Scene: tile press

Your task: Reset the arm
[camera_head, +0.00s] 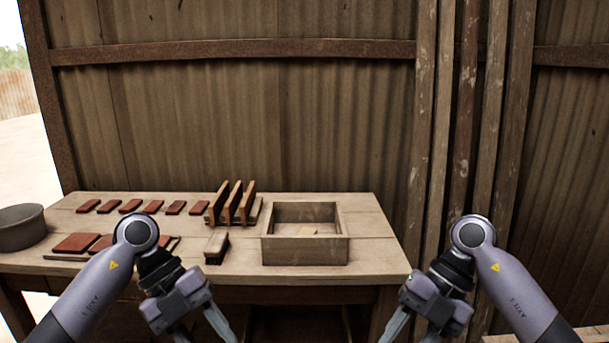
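My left gripper (204,332) hangs low in front of the table's front edge, at the bottom of the view. Its fingers point down and stand apart, with nothing seen between them; the tips run towards the bottom edge. My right gripper (412,330) hangs at the same height, just right of the table's front right corner. Its fingers also stand apart, and the lower ends are cut off by the frame. Both arms are bent in a near mirror pose. Neither gripper touches anything that I can see.
The wooden table (375,262) carries a row of small red tiles (131,206), larger red tiles (77,243), a rack with upright boards (232,203), a brush (216,247) and a wooden box (305,250). A grey basin (20,228) stands at left. Wooden poles (464,120) stand behind right.

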